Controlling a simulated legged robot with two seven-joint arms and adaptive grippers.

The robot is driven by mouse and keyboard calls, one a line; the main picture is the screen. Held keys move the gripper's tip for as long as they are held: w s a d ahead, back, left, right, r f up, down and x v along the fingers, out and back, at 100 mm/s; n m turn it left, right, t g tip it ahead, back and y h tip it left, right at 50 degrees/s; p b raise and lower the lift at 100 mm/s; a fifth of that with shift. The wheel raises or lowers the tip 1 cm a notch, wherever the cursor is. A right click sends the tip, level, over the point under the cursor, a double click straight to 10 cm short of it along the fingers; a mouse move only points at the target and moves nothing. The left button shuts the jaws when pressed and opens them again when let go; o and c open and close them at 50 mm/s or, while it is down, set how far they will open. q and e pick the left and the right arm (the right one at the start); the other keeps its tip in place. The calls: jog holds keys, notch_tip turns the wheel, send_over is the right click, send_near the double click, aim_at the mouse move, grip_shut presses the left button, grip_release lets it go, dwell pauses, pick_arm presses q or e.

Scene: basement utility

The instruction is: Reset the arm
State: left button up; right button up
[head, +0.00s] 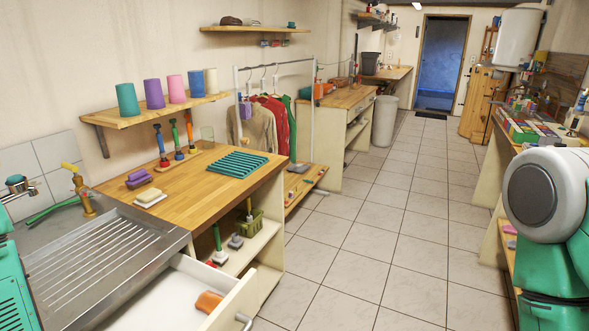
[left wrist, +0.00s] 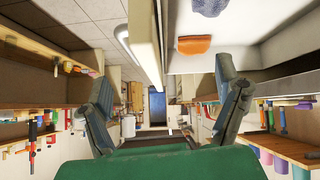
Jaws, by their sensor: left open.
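My left gripper (left wrist: 165,78) shows in the left wrist view with its two dark fingers spread wide and nothing between them. An open white drawer (head: 178,290) sticks out below the sink counter in the head view. An orange item (head: 208,302) lies in it. The same drawer also fills the top right of the left wrist view, with the orange item (left wrist: 193,45) and a grey-blue item (left wrist: 210,7) inside. Teal parts of my arms show at the left and right edges of the head view. Neither gripper shows there, and my right gripper is in no frame.
A wooden counter (head: 180,206) holds sponges, brushes and a teal rack (head: 237,163). A metal drainboard (head: 100,262) lies in front. A shelf (head: 160,109) with several coloured cups hangs above. Clear tiled floor (head: 385,225) runs to an open doorway (head: 442,62).

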pick_arm(q)
jog(key=s+d+f+n+g+y, duration=0.1)
jog(key=s+f+n+g+y, duration=0.2)
jog(key=s, duration=0.7)
jog(key=s+d+f+g, duration=0.1)
jog(key=s+f+g, duration=0.4)
jog(key=s, duration=0.6)
jog(key=w+d+f+b, duration=0.1)
jog(key=w+f+b, duration=0.2)
jog(key=f+b, duration=0.6)
jog(key=shift+d+f+m+b, duration=0.2)
jog(key=shift+m+b, duration=0.2)
jog(key=shift+b, duration=0.75)
jog(key=shift+w, duration=0.2)
